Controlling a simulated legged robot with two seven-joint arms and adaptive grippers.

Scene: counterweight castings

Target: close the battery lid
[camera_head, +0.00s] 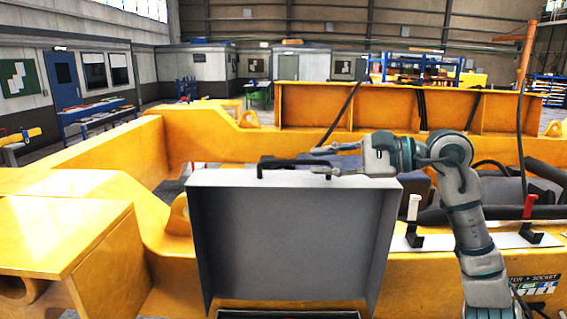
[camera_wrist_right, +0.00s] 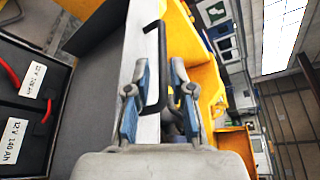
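The battery lid (camera_head: 290,240) stands open, nearly upright, with its grey inner side facing me in the head view. It also shows in the right wrist view (camera_wrist_right: 97,85). A black handle (camera_head: 282,163) is on its top edge in the head view. My right gripper (camera_head: 318,159) is at the right end of this handle. In the right wrist view its two fingers (camera_wrist_right: 158,68) are apart, with the handle (camera_wrist_right: 162,45) between them. Contact cannot be told. Batteries with white labels (camera_wrist_right: 32,79) and red cables lie in the open box. My left gripper is not in view.
A white-handled latch (camera_head: 413,210) and a red-handled latch (camera_head: 530,207) stand on a pale strip right of the lid. Yellow castings (camera_head: 100,155) surround the place. Black hoses (camera_head: 545,172) lie behind the latches. My right forearm passes close above the strip.

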